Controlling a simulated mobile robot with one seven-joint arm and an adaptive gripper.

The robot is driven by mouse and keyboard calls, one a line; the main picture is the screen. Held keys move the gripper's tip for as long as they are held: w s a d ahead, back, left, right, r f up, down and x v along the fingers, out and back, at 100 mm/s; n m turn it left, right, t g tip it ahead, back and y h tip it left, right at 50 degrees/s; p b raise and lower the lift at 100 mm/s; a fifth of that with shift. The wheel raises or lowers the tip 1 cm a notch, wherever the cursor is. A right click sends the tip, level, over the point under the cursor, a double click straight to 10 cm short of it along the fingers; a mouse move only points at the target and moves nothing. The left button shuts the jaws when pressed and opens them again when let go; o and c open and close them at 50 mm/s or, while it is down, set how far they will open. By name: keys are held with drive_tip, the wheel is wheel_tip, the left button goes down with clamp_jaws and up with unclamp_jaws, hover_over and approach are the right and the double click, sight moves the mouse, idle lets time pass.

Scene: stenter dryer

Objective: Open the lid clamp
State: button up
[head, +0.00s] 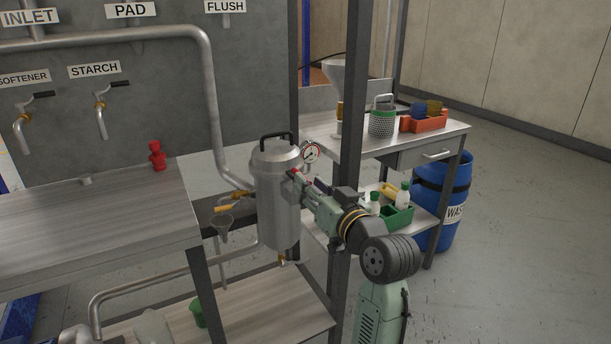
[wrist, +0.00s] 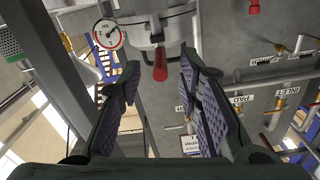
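The metal canister (head: 272,215) stands upright, with a domed lid (head: 272,156) that has a black handle on top. The lid clamp's red handle (wrist: 160,66) points from the canister's rim toward my gripper in the wrist view. In the head view only a bit of red shows at the canister's right side, mostly hidden by my gripper (head: 300,187). My gripper (wrist: 160,82) is open at the canister's upper right side. The red handle's tip shows between the two fingertips, with visible gaps on both sides. The canister (wrist: 165,30) fills the top middle of the wrist view.
A pressure gauge (head: 310,152) sits just right of the lid. A dark upright post (head: 349,110) stands close beside my arm. A steel bench (head: 90,220) with a red fitting (head: 157,156) is at left. A side table (head: 440,133) and blue barrel (head: 455,185) are at right.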

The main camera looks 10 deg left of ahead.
drive_tip(key=shift+x, duration=1.5)
drive_tip(key=shift+c, duration=0.2)
clamp_jaws()
